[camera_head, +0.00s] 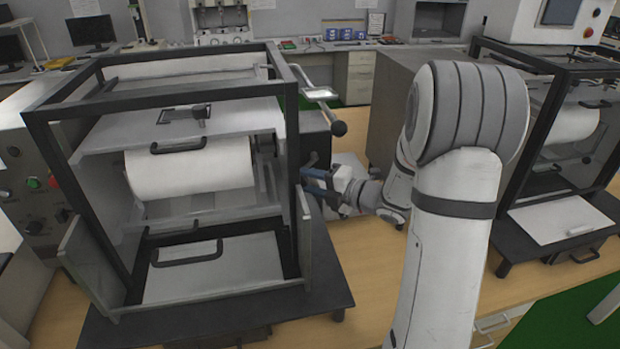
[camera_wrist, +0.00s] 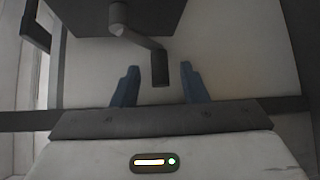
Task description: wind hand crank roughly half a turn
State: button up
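The hand crank (camera_wrist: 145,42) shows in the wrist view as a grey bent arm running from a hub on a dark block to a short dark grip. The grip's end hangs between the two blue fingers of my gripper (camera_wrist: 160,67), with a visible gap on both sides. My gripper is open. In the head view my gripper (camera_head: 304,181) is at the right side of the black-framed machine (camera_head: 289,110), its fingers pointing left. The crank cannot be made out there; the frame and my fingers crowd that spot.
A white roll (camera_head: 190,170) sits inside the frame. A second similar machine (camera_head: 560,140) stands to the right. Bare wooden bench (camera_head: 375,258) lies between them.

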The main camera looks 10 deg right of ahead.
jog(key=shift+w+a, duration=0.2)
grip_shut()
jog(key=b, duration=0.1)
jog(key=m+b, duration=0.1)
jog(key=b, duration=0.1)
jog(key=shift+a+r+t+y, duration=0.15)
jog(key=shift+a+t+y, duration=0.1)
jog(key=shift+t+y, duration=0.05)
dwell(0.4)
